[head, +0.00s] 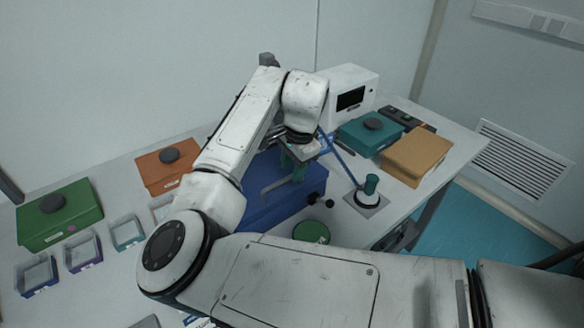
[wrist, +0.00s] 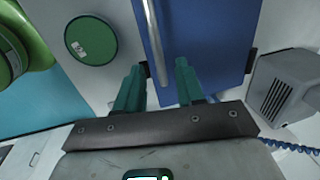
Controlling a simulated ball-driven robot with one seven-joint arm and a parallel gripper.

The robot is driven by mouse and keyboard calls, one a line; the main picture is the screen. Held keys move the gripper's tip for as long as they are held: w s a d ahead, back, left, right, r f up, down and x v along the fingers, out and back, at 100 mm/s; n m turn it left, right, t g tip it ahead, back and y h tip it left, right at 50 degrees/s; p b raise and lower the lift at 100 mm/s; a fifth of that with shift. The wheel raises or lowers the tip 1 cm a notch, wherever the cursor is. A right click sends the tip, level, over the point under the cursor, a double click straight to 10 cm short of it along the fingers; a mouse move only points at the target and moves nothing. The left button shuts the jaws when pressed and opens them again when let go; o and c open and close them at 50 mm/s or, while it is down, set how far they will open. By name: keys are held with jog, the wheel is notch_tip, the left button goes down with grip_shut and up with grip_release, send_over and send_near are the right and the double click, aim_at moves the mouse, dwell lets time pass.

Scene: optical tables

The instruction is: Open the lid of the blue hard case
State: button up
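The blue hard case (head: 262,208) sits on the table under my arm, and its lid looks shut. Part of it is hidden by my arm. In the wrist view its blue face (wrist: 212,40) fills the upper middle. A silver bar handle (wrist: 153,38) runs along its left edge in that view; it also shows as a grey bar in the head view (head: 277,184). My gripper (wrist: 160,68) has its teal fingers apart, with the bar's end between them. I cannot tell whether either finger touches the bar. In the head view my gripper (head: 296,170) is over the case.
A green disc (head: 311,232) lies just in front of the case. A teal cylinder (head: 371,185) stands on a plate to the right. Teal (head: 366,134), tan (head: 418,157), orange (head: 166,172) and green (head: 62,216) boxes and a white device (head: 343,88) stand around it.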

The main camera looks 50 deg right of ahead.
jog(key=shift+w+f, duration=0.15)
jog(key=shift+f, duration=0.65)
jog(key=shift+c, duration=0.2)
grip_shut()
